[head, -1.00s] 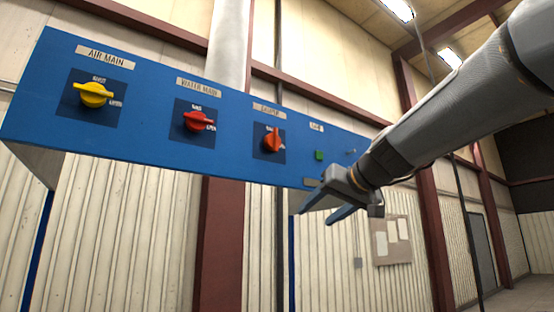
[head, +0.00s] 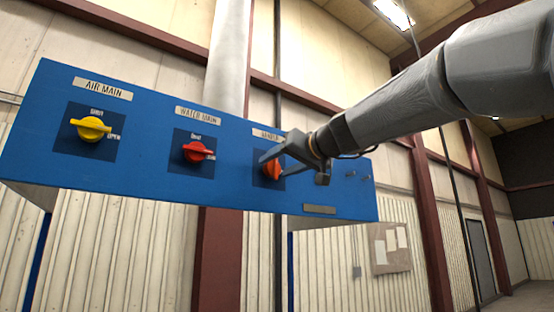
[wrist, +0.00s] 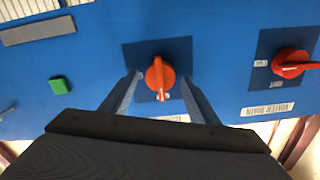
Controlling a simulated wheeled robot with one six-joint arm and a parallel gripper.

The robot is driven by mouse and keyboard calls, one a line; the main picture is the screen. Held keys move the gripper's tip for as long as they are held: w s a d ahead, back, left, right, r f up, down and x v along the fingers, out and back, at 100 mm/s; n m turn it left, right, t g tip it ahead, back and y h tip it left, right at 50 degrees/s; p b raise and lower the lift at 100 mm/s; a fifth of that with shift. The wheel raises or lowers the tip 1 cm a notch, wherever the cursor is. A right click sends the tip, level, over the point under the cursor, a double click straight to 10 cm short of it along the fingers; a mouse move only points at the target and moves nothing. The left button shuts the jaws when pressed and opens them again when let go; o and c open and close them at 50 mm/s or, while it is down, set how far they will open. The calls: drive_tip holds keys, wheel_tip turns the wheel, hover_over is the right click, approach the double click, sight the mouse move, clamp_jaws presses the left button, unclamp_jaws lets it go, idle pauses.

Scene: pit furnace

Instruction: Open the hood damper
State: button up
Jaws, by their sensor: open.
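The damper knob (head: 271,170) is an orange-red rotary handle on a dark square plate, third from the left on the blue panel (head: 140,140). Its label is partly hidden behind my gripper in the head view. In the wrist view the damper knob (wrist: 159,76) has its bar standing along the picture's vertical. My gripper (head: 275,163) is open in front of this knob. In the wrist view the two fingers of my gripper (wrist: 162,82) lie on either side of the knob, with gaps visible; I cannot tell how deep they reach.
The red water main knob (head: 197,152) and the yellow air main knob (head: 91,128) are to the left on the panel. A green button (wrist: 59,86) shows in the wrist view. A notice board (head: 391,247) hangs on the wall behind.

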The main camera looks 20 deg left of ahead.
drive_tip(key=shift+w+a, duration=0.2)
drive_tip(key=shift+a, duration=0.05)
drive_tip(key=c, duration=1)
drive_tip(key=shift+c, duration=0.2)
